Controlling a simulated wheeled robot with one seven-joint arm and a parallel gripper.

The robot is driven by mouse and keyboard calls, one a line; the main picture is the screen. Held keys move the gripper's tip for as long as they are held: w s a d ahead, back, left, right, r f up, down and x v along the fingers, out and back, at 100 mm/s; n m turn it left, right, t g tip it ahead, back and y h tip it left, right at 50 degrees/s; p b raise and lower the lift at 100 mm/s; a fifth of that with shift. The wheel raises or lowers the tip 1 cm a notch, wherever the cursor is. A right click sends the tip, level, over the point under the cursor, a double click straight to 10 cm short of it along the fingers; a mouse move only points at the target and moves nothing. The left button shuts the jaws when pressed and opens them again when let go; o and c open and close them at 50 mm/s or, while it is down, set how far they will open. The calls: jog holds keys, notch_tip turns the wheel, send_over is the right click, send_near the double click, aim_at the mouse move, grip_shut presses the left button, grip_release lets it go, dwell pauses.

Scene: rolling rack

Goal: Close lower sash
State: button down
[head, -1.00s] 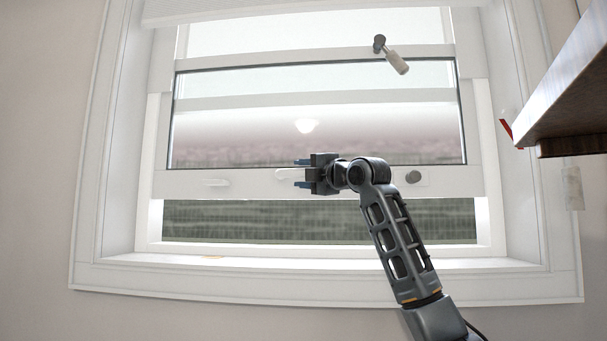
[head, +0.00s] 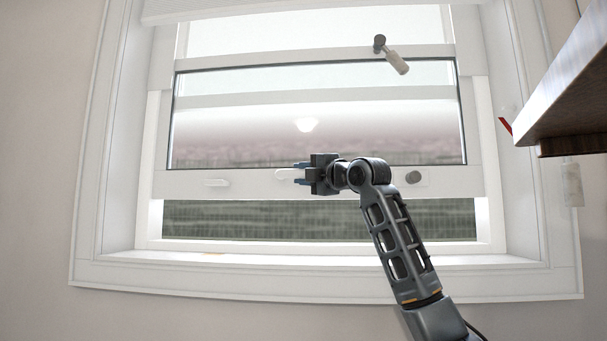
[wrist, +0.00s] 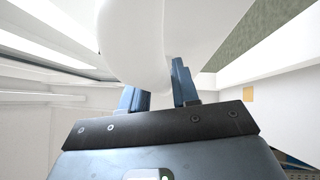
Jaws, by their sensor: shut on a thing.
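The lower sash (head: 440,181) is a white-framed pane in the window. It is raised, with an open gap (head: 320,218) between its bottom rail and the sill. On its bottom rail are a small white lift handle (head: 216,182) at the left and another white handle (head: 287,174) near the middle. My gripper (head: 301,174) is at the middle handle. In the wrist view, my blue fingers (wrist: 158,88) are shut on the white rounded handle (wrist: 140,45), which hides part of them.
The white sill (head: 330,262) below is mostly clear. A dark wooden shelf (head: 570,95) juts in at the right. A latch with a pale handle (head: 397,62) is on the upper rail.

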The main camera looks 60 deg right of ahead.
notch_tip(320, 180, down, 12)
jog(key=b, duration=0.8)
jog(key=shift+f, duration=0.2)
jog(key=shift+r, duration=0.35)
jog(key=c, duration=0.9)
grip_release()
jog(key=shift+s, duration=0.15)
jog(key=b+v, duration=0.1)
jog(key=v, duration=0.6)
jog(key=shift+s+a+b, duration=0.15)
jog(key=shift+s+b, duration=0.1)
jog(key=shift+b, duration=0.1)
